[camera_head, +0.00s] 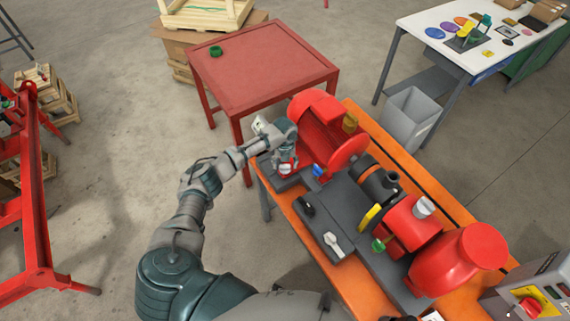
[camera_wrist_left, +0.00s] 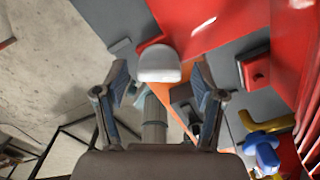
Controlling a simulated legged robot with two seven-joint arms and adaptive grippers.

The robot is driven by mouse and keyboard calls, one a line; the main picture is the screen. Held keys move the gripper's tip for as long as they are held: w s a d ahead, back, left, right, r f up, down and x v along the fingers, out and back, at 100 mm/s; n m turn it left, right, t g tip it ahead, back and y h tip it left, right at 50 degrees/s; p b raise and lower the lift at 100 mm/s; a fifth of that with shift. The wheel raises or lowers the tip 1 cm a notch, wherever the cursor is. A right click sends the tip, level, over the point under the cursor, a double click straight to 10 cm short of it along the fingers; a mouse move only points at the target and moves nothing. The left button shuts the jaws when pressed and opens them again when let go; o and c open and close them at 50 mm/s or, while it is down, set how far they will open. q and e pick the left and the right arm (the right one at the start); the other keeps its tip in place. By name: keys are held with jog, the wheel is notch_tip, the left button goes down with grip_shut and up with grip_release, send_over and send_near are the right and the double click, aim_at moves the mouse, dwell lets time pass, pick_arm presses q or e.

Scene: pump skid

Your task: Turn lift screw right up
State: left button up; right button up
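The red motor (camera_head: 330,135) sits on the grey base plate of the pump skid (camera_head: 355,205). My left gripper (camera_head: 284,140) is at the motor's left end. In the left wrist view its two fingers (camera_wrist_left: 160,88) are spread. A white rounded knob (camera_wrist_left: 159,64) shows between and just beyond the fingertips, with a visible gap on both sides. I cannot tell for certain that this knob is the lift screw. A blue knob (camera_head: 318,170) stands right of the gripper and also shows in the wrist view (camera_wrist_left: 264,152). My right gripper is not in view.
The skid rests on an orange table (camera_head: 308,232). A black handle (camera_head: 305,206) and white handle (camera_head: 333,242) lie along its near side. A yellow lever (camera_head: 369,217) and red pump (camera_head: 460,260) are to the right. A red table (camera_head: 262,72) stands behind.

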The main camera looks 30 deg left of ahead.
pick_arm(q)
notch_tip(320, 180, up, 12)
jog(key=shift+f, duration=0.15)
dwell(0.5)
jog(key=shift+a+f, duration=0.1)
dwell(0.4)
